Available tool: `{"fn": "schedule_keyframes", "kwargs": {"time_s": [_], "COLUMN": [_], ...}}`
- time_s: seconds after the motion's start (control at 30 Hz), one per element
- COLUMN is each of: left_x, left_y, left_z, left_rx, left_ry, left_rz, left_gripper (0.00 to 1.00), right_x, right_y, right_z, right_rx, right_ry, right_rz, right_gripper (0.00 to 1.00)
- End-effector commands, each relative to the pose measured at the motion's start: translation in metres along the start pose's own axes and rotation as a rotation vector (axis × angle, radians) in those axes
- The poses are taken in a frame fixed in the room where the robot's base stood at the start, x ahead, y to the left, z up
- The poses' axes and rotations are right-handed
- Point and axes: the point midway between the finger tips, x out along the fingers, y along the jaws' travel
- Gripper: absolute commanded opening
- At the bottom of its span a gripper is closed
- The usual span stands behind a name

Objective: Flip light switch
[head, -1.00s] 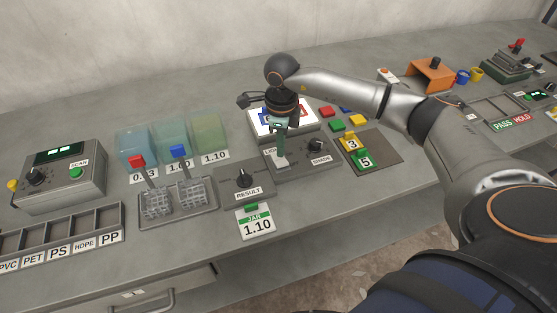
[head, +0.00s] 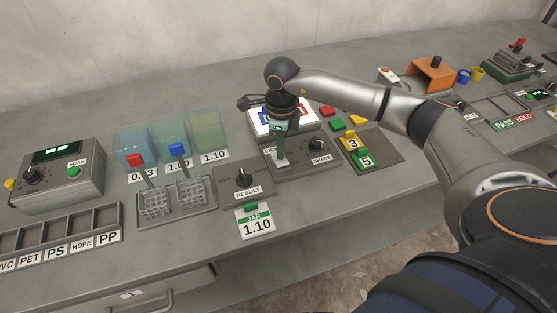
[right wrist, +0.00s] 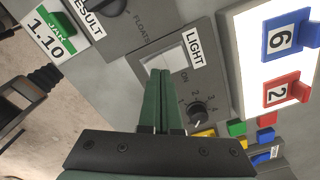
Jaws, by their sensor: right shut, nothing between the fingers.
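The light switch is a pale rocker (right wrist: 170,60) on a grey panel beside the LIGHT label (right wrist: 194,46) in the right wrist view. My right gripper (right wrist: 160,76) has its two green fingers together, with nothing between them. Its tips overlap the lower part of the rocker in that view; I cannot tell whether they press on it. In the head view the right gripper (head: 282,164) points down at the left part of the switch panel and hides most of the switch. My left gripper is in neither view.
A SHADE knob (head: 318,145) is right of the switch. The white light table (right wrist: 240,50) with numbered tiles lies behind it. Coloured blocks (head: 352,143) are at the right.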

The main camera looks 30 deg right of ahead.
Motion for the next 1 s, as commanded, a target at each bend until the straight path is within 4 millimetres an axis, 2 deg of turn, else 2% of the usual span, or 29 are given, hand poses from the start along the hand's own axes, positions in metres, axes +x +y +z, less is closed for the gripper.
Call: {"fn": "schedule_keyframes", "kwargs": {"time_s": [1.0], "left_x": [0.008], "left_y": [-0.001], "left_z": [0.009], "left_rx": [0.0], "left_ry": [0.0], "left_rz": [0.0], "left_gripper": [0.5], "right_x": [0.016], "right_y": [0.0], "right_z": [0.0], "right_rx": [0.0], "right_ry": [0.0], "right_rz": [0.0], "right_gripper": [0.0]}}
